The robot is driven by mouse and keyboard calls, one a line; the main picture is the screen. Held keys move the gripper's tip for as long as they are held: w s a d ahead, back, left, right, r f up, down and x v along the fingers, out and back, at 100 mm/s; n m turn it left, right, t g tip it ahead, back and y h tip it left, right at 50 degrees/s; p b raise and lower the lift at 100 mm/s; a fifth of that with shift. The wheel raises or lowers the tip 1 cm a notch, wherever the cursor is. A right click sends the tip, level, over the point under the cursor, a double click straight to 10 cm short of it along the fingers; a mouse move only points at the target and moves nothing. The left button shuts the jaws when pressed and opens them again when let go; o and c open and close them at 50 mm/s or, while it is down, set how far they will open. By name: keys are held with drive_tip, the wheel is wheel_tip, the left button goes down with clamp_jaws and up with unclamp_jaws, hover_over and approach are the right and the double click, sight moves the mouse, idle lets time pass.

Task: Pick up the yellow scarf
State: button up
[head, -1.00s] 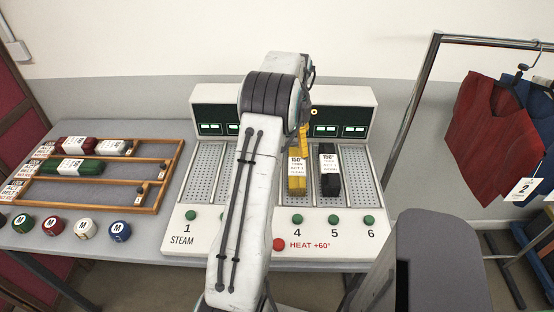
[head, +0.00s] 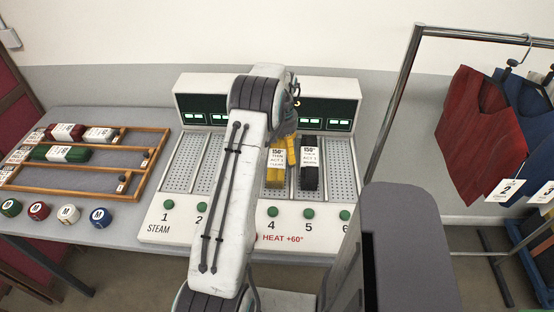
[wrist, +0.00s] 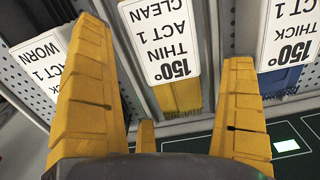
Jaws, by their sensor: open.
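The yellow scarf (head: 275,180) lies in slot 4 of the steam machine, with a white tag that reads 150°, thin, Act 1, clean. In the wrist view the scarf (wrist: 180,97) shows between my fingers below its upside-down tag. My gripper (wrist: 163,45) has yellow fingers spread apart, with nothing held. In the head view my gripper (head: 289,142) is at the far end of the scarf, partly overlapping it. I cannot tell whether it touches the scarf.
A black scarf (head: 309,182) lies in slot 5. A blue scarf (wrist: 284,80) lies on the scarf's other side, hidden by my arm in the head view. A clothes rail (head: 400,98) with vests stands right.

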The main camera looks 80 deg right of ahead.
drive_tip(key=shift+f, duration=1)
drive_tip(key=c, duration=1.2)
